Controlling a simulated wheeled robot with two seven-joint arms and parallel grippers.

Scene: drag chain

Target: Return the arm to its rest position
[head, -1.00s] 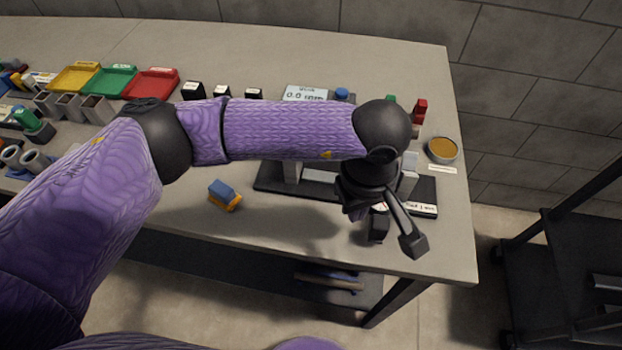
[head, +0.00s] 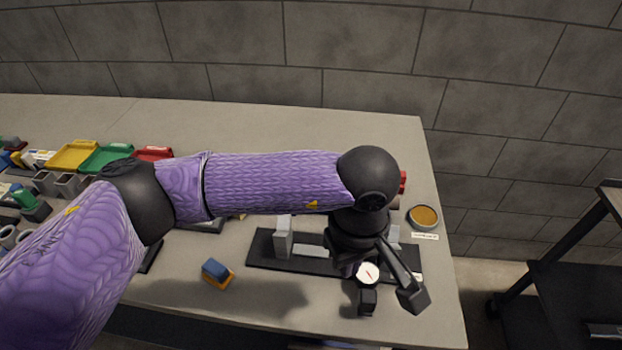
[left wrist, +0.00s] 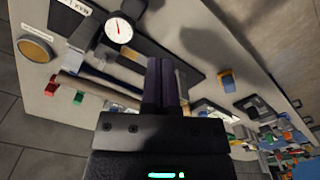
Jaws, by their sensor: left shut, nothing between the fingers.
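My left arm reaches in from the left across the table in the head view, in a purple sleeve with black joints. My left gripper (head: 346,267) points down above the black fixture plate (head: 268,252), partly hidden by its own wrist. In the left wrist view, its two dark purple fingers (left wrist: 166,68) lie together, shut and empty. A white dial gauge (head: 367,273) stands beside the gripper; it also shows in the left wrist view (left wrist: 118,31). My right gripper is not in view.
A blue and orange block (head: 217,273) lies near the front edge. Yellow (head: 73,155), green and red trays stand at the back left. A round dish (head: 423,217) sits near the right edge. A dark rack (head: 560,265) stands right of the table.

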